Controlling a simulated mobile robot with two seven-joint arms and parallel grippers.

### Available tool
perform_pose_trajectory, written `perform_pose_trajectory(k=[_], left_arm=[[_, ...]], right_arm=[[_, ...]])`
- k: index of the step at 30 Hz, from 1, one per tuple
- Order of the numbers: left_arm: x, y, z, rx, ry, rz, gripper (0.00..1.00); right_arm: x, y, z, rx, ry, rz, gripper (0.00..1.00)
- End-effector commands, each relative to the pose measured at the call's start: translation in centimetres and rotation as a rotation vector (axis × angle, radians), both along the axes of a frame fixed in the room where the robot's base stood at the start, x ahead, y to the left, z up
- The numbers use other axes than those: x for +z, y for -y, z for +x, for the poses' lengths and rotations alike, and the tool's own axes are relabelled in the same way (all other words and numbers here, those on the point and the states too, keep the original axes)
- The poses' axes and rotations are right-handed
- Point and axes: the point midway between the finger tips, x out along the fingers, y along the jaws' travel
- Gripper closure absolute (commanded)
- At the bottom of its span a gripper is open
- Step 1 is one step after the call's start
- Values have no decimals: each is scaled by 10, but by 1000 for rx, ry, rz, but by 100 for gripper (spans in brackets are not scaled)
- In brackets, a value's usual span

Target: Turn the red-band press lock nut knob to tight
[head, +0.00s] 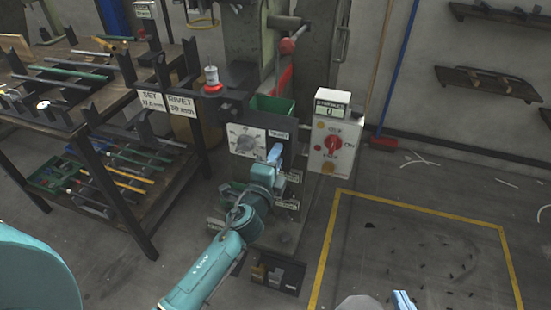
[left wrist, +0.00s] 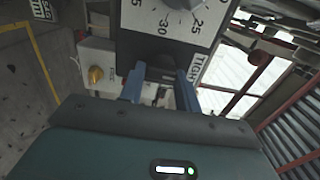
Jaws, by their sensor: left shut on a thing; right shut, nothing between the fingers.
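The press (head: 262,40) stands at the back centre, with a red strip (head: 284,78) on its front. Its white dial plate (head: 245,140) has a grey dial and a label at its right; it also shows in the left wrist view (left wrist: 140,20), where the label reads "TIGHT". My left gripper (head: 275,153) is at the lower right of this plate. In the left wrist view its blue fingers (left wrist: 160,88) are shut on a dark knob (left wrist: 160,68) below the dial. The knob's exact angle is hidden. My right gripper (head: 403,300) is shut and empty at the bottom edge.
A control box (head: 335,140) with a red switch and a counter reading 0 stands right of the dial. A workbench (head: 70,125) with rods and tools is at the left. A small bin (head: 278,272) sits low in front.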

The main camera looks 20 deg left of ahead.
Motion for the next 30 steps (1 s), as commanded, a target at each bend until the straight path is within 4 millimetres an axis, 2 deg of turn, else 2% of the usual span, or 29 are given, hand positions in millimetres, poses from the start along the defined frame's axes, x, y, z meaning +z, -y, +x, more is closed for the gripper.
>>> perform_pose_trajectory(k=[9,10,17,26,30], left_arm=[[3,1,1,-2,7,5,90],[3,1,1,-2,7,5,65],[2,0,1,-1,4,3,46],[0,0,-3,0,1,2,45],[-1,0,-19,-1,-2,1,45]], right_arm=[[0,0,1,0,1,0,100],[0,0,1,0,1,0,100],[0,0,1,0,2,0,100],[0,0,1,0,2,-1,100],[0,0,1,2,3,-2,100]])
